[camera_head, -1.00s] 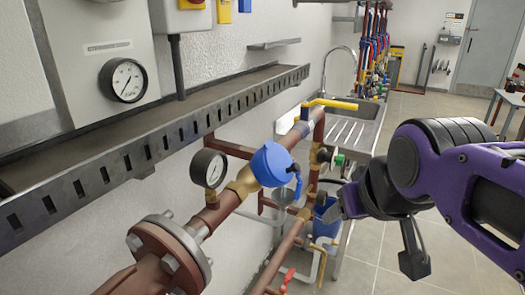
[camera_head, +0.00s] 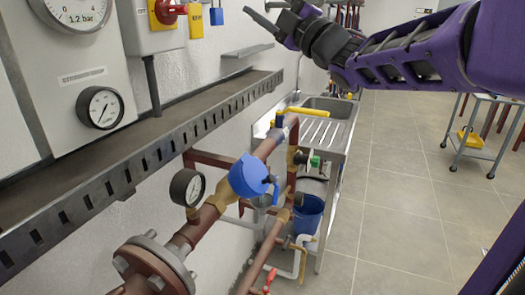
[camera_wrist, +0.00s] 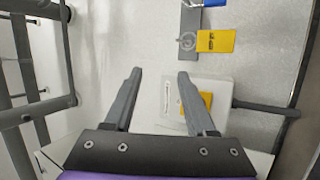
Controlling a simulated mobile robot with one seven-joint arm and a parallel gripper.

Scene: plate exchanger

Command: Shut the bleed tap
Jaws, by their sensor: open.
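My gripper (camera_head: 260,14) is raised high at the top of the head view, up by the wall and well above the pipes. In the wrist view its two fingers (camera_wrist: 160,75) are apart with nothing between them. Several valves sit on the copper pipework: a red lever (camera_head: 268,279) low at the front, a yellow lever (camera_head: 292,115) at the back and a green-handled valve (camera_head: 314,161) near the sink. A small brass outlet (camera_head: 302,246) hangs by a blue bucket (camera_head: 307,216). I cannot tell for certain which is the bleed tap.
A slotted grey tray (camera_head: 150,150) runs along the wall above the pipes. A dial gauge (camera_head: 187,188) and a blue cover (camera_head: 248,177) sit on the main pipe. The wrist view shows a yellow tag (camera_wrist: 215,41) on the wall.

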